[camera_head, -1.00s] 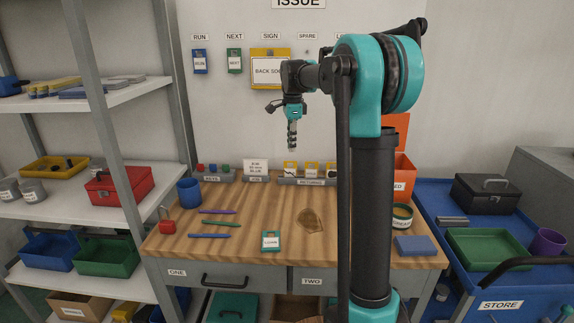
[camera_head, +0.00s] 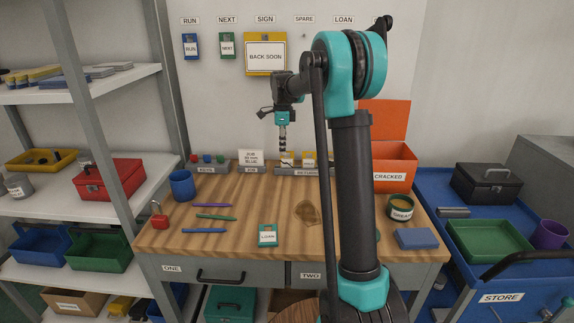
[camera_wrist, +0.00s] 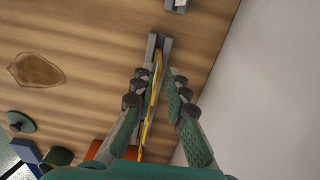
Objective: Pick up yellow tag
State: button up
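Yellow tags stand upright in the grey returns rack (camera_head: 277,169) at the back of the workbench. One yellow tag (camera_head: 309,158) shows to the right of my gripper; another at my gripper is partly hidden. My gripper (camera_head: 283,157) points down over the left part of the rack. In the wrist view, my gripper (camera_wrist: 157,82) is open, with its fingers on either side of a narrow yellow tag edge (camera_wrist: 149,108). A gap shows around it, and I cannot tell whether either finger touches it. A larger yellow "BACK SOON" sign (camera_head: 265,72) hangs on the wall.
A keys rack (camera_head: 207,170) and a job card (camera_head: 251,158) stand left of the returns rack. An orange "CRACKED" box (camera_head: 388,178) is to the right. Pens, a teal loan tag (camera_head: 267,235) and a brown patch (camera_head: 306,212) lie on the workbench (camera_head: 240,200). The wall is close behind.

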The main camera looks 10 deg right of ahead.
aim_at(284, 160)
jog(key=shift+f, duration=2.85)
jog(key=shift+d, duration=0.1)
jog(key=shift+c, duration=0.6)
grip_shut()
jog(key=shift+r, duration=0.1)
